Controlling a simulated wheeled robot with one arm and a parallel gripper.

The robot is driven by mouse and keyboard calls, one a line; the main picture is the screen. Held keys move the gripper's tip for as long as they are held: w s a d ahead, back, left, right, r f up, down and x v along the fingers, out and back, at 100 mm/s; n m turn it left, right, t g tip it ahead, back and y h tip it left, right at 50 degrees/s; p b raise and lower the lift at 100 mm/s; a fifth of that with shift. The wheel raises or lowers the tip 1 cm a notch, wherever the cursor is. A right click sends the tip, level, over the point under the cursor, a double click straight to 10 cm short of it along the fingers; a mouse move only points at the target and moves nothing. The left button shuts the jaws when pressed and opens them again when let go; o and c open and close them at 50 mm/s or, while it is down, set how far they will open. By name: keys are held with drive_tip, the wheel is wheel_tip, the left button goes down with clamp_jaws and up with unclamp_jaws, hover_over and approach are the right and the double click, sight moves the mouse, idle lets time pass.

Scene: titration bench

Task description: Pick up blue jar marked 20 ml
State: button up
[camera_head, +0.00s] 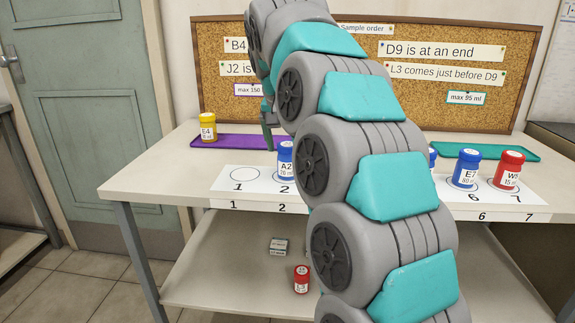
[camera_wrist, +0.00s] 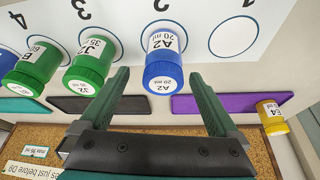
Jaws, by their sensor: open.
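The blue jar A2 (camera_wrist: 163,62), with a label that reads 20 ml, stands upright on spot 2 of the white numbered strip. It also shows in the head view (camera_head: 285,160), just left of my arm. My gripper (camera_wrist: 158,76) is open and empty. In the wrist view its fingers point toward the strip, with the jar's lid between and just beyond their tips. In the head view, my arm hides most of the gripper.
Green jar J2 (camera_wrist: 90,66) stands close beside A2, with another green jar (camera_wrist: 33,66) beyond. Spot 1 (camera_head: 243,174) is empty. Blue E7 (camera_head: 466,168) and a red jar (camera_head: 509,168) stand right.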

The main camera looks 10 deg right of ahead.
sight(289, 156)
drive_tip(key=x, duration=0.4)
drive_tip(key=shift+a+f, duration=0.15)
drive_tip(key=shift+a, duration=0.05)
drive_tip(key=shift+c, duration=0.4)
drive_tip(key=c, duration=1.4)
drive_tip(key=shift+o, duration=0.2)
